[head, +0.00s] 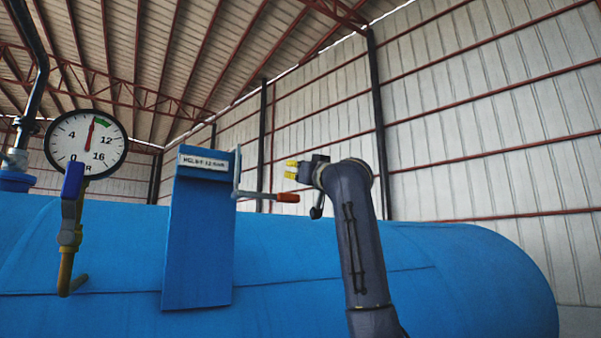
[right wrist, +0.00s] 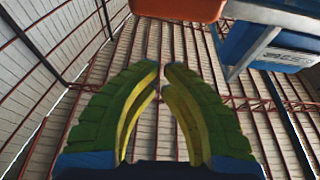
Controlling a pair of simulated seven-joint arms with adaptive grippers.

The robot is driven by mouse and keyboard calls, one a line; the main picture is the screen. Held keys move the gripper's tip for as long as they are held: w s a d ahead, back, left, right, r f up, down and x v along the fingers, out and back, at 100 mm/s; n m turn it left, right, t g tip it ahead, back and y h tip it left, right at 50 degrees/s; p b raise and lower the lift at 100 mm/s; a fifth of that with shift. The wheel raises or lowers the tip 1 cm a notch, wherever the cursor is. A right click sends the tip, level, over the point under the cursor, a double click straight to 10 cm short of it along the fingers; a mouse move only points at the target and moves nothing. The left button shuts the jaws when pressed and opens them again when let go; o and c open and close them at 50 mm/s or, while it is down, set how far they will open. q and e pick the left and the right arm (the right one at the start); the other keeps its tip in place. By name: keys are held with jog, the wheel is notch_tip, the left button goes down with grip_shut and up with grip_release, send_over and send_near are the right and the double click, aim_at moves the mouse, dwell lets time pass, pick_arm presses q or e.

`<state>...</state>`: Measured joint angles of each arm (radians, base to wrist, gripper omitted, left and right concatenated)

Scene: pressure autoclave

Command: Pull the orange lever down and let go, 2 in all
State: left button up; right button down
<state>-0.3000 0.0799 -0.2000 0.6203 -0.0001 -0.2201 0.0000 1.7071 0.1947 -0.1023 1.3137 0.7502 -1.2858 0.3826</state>
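The lever (head: 260,195) has a grey crank on the blue upright plate and an orange handle (head: 287,197) that points right. In the right wrist view the orange handle (right wrist: 180,8) is cut off by the top edge. My right gripper (head: 291,169) is just above the handle in the head view, apart from it in the picture. In the right wrist view its green and yellow fingers (right wrist: 162,66) have their tips almost together, with nothing between them. My left gripper is in neither view.
A blue upright plate (head: 200,240) with a label stands against the big blue tank (head: 450,270). A round gauge (head: 86,142) shows a red needle near a green mark. A blue-handled valve (head: 72,210) is below it. Free air lies right of my right arm.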

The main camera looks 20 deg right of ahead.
aim_at(269, 196)
jog(key=shift+w+a+f, duration=0.1)
jog(key=shift+w+f, duration=0.15)
jog(key=shift+f, duration=0.7)
jog(key=shift+w+f, duration=0.25)
jog(key=shift+f, duration=0.65)
